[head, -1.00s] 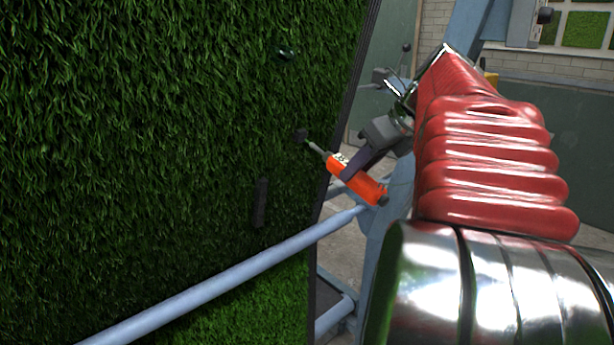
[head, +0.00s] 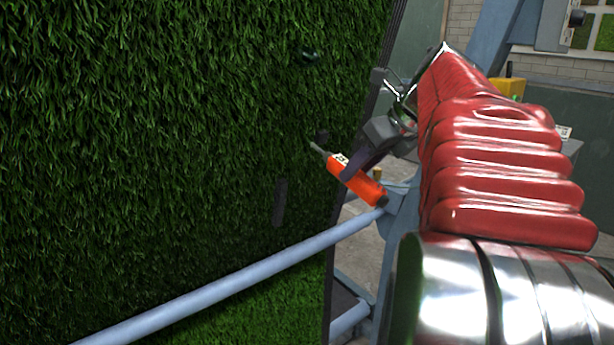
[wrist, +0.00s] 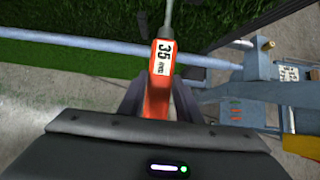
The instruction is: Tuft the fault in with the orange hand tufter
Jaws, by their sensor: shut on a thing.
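The orange hand tufter (head: 362,186) is held in my gripper (head: 356,167), tilted, with its thin metal tip up and left towards the green turf (head: 180,120). The tip appears just below and left of a small dark square mark (head: 321,135). I cannot tell whether the tip touches the turf. Other dark marks are a tall strip (head: 280,201) and a small glossy spot (head: 309,57); which is the fault is unclear. In the wrist view the tufter (wrist: 160,75), labelled 35, sits between the fingers of my gripper (wrist: 158,105), its tip running out of the top edge.
A pale blue rail (head: 230,285) crosses in front of the turf's lower part. It joins a blue frame post (head: 398,215) beside the turf's right edge. A yellow object (head: 508,88) stands behind my arm. Grey floor shows open in the wrist view (wrist: 50,130).

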